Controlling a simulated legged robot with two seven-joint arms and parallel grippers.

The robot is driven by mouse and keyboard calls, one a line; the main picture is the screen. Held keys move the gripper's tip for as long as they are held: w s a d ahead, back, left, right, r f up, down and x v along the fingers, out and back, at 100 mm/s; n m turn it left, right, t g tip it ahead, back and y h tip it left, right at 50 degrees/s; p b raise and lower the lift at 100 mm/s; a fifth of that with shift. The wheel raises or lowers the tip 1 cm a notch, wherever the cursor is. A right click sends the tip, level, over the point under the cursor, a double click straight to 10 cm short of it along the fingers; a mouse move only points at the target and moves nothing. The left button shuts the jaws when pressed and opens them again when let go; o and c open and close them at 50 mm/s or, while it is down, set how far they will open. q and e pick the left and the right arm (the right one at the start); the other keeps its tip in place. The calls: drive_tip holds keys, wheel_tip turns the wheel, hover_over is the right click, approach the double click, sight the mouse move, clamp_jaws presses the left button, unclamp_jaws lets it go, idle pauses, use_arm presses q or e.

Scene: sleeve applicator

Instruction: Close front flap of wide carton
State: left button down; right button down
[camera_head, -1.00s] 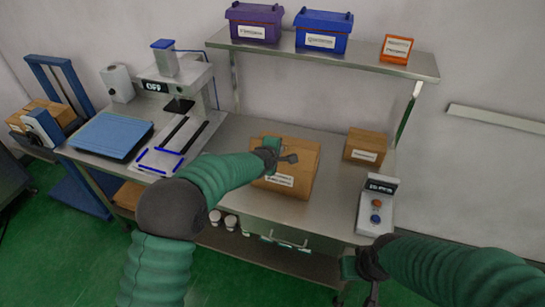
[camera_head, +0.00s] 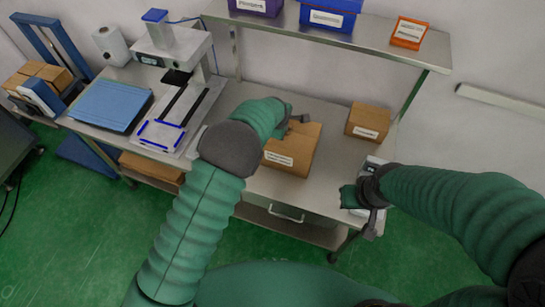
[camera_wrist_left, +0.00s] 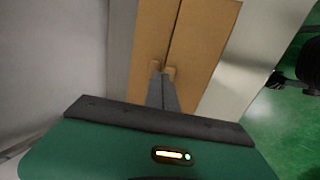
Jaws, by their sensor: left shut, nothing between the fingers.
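The wide carton (camera_head: 293,152) is a brown box with a white label on its front, standing on the steel bench. In the left wrist view, its top (camera_wrist_left: 205,45) shows two brown panels with a dark seam between them. I cannot tell which panel is the front flap or whether it lies fully flat. My left gripper (camera_head: 303,118) is at the carton's back edge, shut and empty. In the left wrist view its fingers (camera_wrist_left: 164,75) point at the carton near the seam; contact is unclear. My right gripper (camera_head: 371,228) hangs at the bench's front right; its jaw opening is unclear.
A smaller brown carton (camera_head: 368,121) stands right of the wide one. A white device (camera_head: 374,163) is partly hidden behind my right arm. A press machine (camera_head: 172,50) and blue tray (camera_head: 110,106) are at left. A shelf (camera_head: 340,39) with bins overhangs the back.

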use_arm(q)
drive_tip(key=shift+w+d+f, duration=0.1)
drive_tip(key=shift+w+f, duration=0.25)
drive_tip(key=shift+f, duration=0.1)
idle(0.5)
